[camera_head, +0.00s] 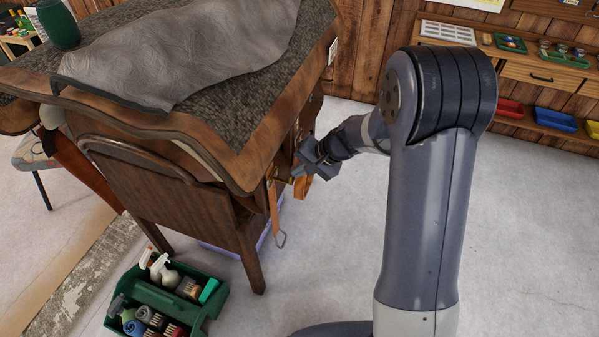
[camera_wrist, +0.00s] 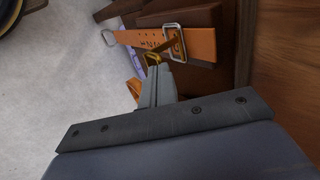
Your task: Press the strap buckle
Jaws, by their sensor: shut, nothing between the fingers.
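In the head view the strap (camera_head: 273,208) hangs beside the wooden desk, but I cannot make out the buckle there. My gripper (camera_wrist: 157,70) has its fingers together and empty. The fingertips point toward the strap, just short of the buckle in the picture; I cannot tell whether they touch anything. In the head view my gripper (camera_head: 306,166) is beside the desk's side.
The wooden desk (camera_head: 190,208) carries a dark mat, a grey cloth (camera_head: 180,50) and a green cup (camera_head: 58,24). A green caddy (camera_head: 205,312) with bottles and brushes stands on the floor. A wall shelf with coloured bins (camera_head: 555,118) is at right. Floor at right is clear.

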